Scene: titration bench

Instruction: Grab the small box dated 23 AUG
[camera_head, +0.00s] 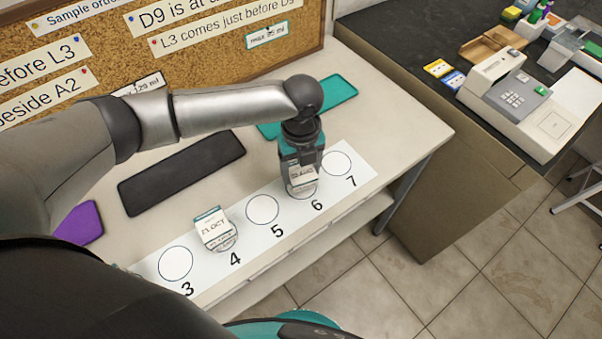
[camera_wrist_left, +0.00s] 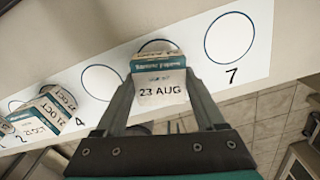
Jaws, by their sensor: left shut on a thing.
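The small box dated 23 AUG (camera_wrist_left: 161,90) is white with a teal top band, and its date reads clearly in the left wrist view. It is between the fingers of my left gripper (camera_wrist_left: 160,80), which is shut on it. In the head view the box (camera_head: 302,180) shows at circle 6 of the numbered strip, with my left gripper (camera_head: 302,165) over it from above. I cannot tell whether it touches the strip. My right gripper is not in view.
A similar box marked 21 OCT (camera_head: 213,229) stands at circle 4. Circles 3, 5 and 7 on the white strip (camera_head: 345,187) are empty. A black mat (camera_head: 180,173), teal mat (camera_head: 340,90) and purple mat (camera_head: 78,224) lie behind. A corkboard (camera_head: 200,50) stands at the back.

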